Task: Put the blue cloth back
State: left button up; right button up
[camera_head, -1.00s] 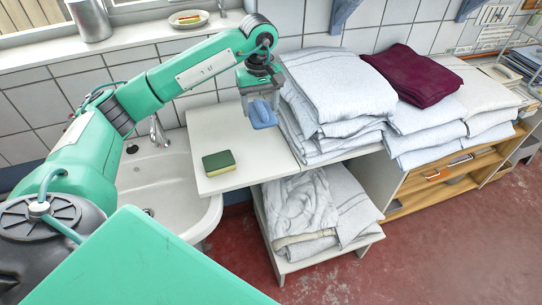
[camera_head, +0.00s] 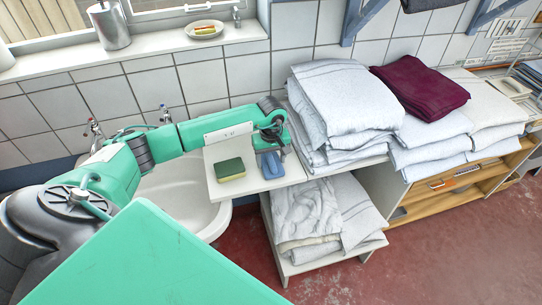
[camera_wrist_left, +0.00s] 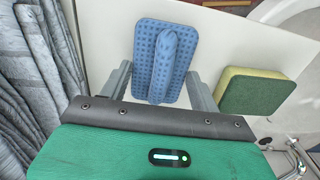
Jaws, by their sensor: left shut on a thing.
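The blue cloth (camera_head: 272,166) is dotted, with a raised ridge along its middle. It is at the white shelf top (camera_head: 244,188), right of the sponge; I cannot tell if it rests fully on the surface. My left gripper (camera_head: 268,153) points down over it and is shut on it. In the left wrist view the cloth (camera_wrist_left: 145,47) lies between the two grey fingers (camera_wrist_left: 160,88), with the white top behind it. My right gripper is not in view.
A green and yellow sponge (camera_head: 230,169) lies close left of the cloth. Stacked white linen (camera_head: 345,95) stands close on the right, with a maroon cloth (camera_head: 420,85) further right. A sink (camera_head: 180,195) is at the left. The shelf top's front is clear.

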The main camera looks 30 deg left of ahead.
aim_at(271, 158)
pick_arm(q)
jog(key=shift+f, duration=0.1)
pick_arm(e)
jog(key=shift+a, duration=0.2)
pick_arm(q)
jog(key=o, duration=0.9)
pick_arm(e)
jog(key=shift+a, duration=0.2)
pick_arm(q)
jog(key=shift+r+b, duration=2.25)
jog(key=shift+r, duration=3.8)
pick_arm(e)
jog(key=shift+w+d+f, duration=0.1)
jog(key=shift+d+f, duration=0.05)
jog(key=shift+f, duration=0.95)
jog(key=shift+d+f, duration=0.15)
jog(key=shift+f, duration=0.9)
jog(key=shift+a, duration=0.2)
